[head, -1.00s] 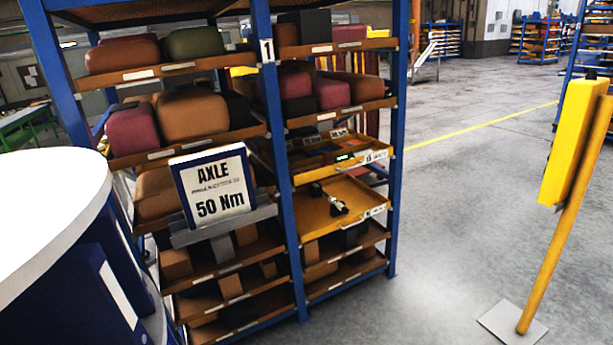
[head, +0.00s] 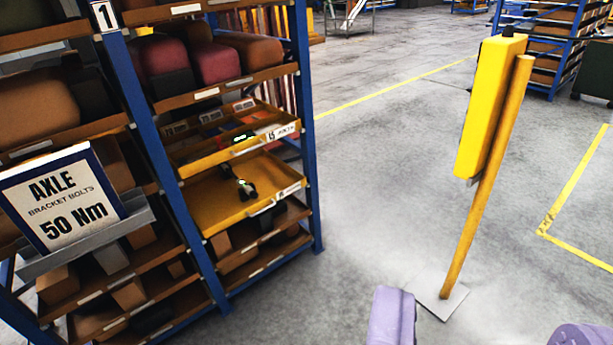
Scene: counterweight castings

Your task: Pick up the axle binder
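A white panel with a blue border (head: 62,199) reads "AXLE BRACKET BOLTS 50 Nm". It leans tilted on a grey ledge at the front of the shelf rack, at the left of the head view. I cannot tell whether this panel is the axle binder, and no other thing in view is clearly a binder. My gripper (head: 487,312) shows as two lilac fingers at the bottom right edge.
The blue-posted rack (head: 152,130) fills the left, with padded blocks and boxes. Its yellow tray (head: 205,207) holds a small black-and-white item (head: 243,188). A yellow box on a slanted post (head: 490,105) stands at right on a grey base plate (head: 437,297). Floor between them is clear.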

